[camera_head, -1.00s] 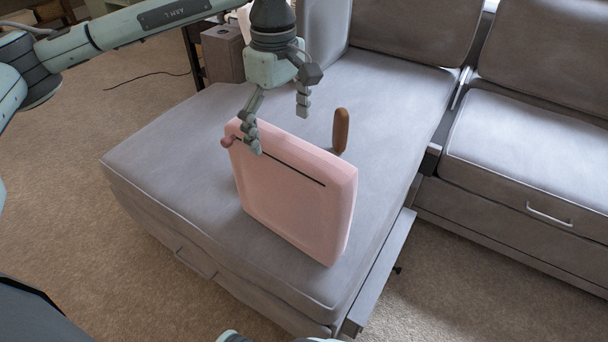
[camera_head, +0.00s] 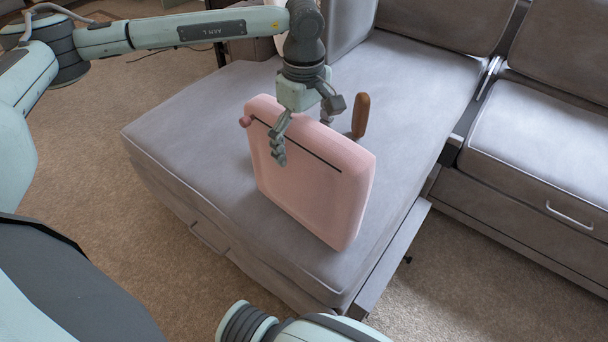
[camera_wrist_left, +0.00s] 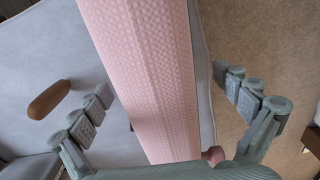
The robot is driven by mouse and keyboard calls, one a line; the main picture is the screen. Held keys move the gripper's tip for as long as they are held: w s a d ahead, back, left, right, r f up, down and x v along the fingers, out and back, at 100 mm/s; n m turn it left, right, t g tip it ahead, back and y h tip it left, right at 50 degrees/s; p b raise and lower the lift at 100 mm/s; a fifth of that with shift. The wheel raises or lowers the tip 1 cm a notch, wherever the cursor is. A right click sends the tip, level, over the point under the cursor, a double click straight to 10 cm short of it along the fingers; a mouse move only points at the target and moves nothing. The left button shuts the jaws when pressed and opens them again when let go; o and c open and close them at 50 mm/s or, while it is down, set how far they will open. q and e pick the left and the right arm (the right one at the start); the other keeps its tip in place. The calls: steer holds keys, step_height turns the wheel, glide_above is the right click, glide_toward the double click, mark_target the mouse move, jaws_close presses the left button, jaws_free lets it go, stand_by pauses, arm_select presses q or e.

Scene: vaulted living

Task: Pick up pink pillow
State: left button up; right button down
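The pink pillow (camera_head: 305,185) stands upright on the grey sofa's chaise seat, with a dark line along its upper face and a small round pink knob at its upper left corner. My left gripper (camera_head: 303,132) is at the top edge of the pillow. In the left wrist view the pillow (camera_wrist_left: 150,70) runs between the two spread fingers of the left gripper (camera_wrist_left: 160,90), with gaps on both sides. One finger is in front of the pillow; the other is behind it and partly hidden. My right gripper is not in view.
A brown rounded object (camera_head: 361,115) stands upright on the seat just behind the pillow; it also shows in the left wrist view (camera_wrist_left: 48,99). The grey sofa (camera_head: 190,140) has more seat sections to the right. Carpet (camera_head: 110,195) lies open at the left.

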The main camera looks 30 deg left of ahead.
arm_select(q)
steer(key=c, duration=1.9)
steer(key=shift+r, duration=0.1)
steer(key=shift+c, duration=0.6)
steer(key=shift+r, duration=0.15)
